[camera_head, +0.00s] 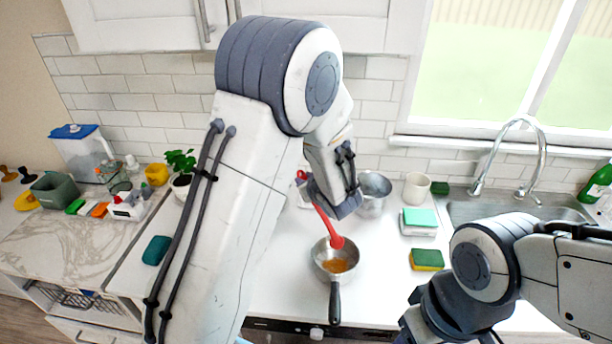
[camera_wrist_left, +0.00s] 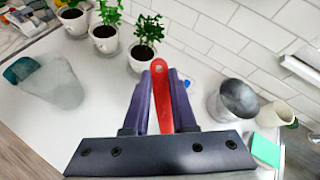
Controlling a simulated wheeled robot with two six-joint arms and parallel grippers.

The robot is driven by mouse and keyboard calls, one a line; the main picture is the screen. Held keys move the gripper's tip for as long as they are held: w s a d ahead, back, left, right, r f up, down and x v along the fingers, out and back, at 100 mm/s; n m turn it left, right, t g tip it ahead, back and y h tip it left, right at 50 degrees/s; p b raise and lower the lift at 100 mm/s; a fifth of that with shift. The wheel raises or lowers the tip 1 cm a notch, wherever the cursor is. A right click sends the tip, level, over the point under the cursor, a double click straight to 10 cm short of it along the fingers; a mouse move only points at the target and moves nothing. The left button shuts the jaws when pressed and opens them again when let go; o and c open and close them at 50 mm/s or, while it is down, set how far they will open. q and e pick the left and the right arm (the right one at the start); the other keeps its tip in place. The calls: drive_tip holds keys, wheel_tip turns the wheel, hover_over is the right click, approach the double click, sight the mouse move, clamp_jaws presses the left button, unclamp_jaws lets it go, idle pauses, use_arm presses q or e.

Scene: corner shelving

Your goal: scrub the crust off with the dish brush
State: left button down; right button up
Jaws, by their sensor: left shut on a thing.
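My left gripper (camera_wrist_left: 163,102) is shut on the red handle of the dish brush (camera_wrist_left: 161,80), seen in the left wrist view. I cannot tell whether the head touches the pan. An orange-brown crust (camera_head: 336,265) shows on the pan's bottom. The pan's dark handle points toward me. My right arm shows at the lower right, but its fingertips are out of view.
A yellow-green sponge (camera_head: 426,260) lies right of the pan. Behind it are stacked sponges (camera_head: 419,217), a white cup (camera_head: 416,187) and a metal pot (camera_head: 373,190). The sink (camera_head: 500,208) is at the right. Potted plants (camera_wrist_left: 143,52) stand along the wall.

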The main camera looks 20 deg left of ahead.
use_arm(q)
wheel_tip(320, 180, down, 4)
drive_tip(key=shift+f+b, duration=0.25)
drive_tip(key=shift+b, duration=0.85)
drive_tip(key=shift+f+b, duration=1.2)
drive_tip(key=shift+b, duration=0.15)
drive_tip(key=shift+f+b, duration=1)
drive_tip(key=shift+b, duration=0.25)
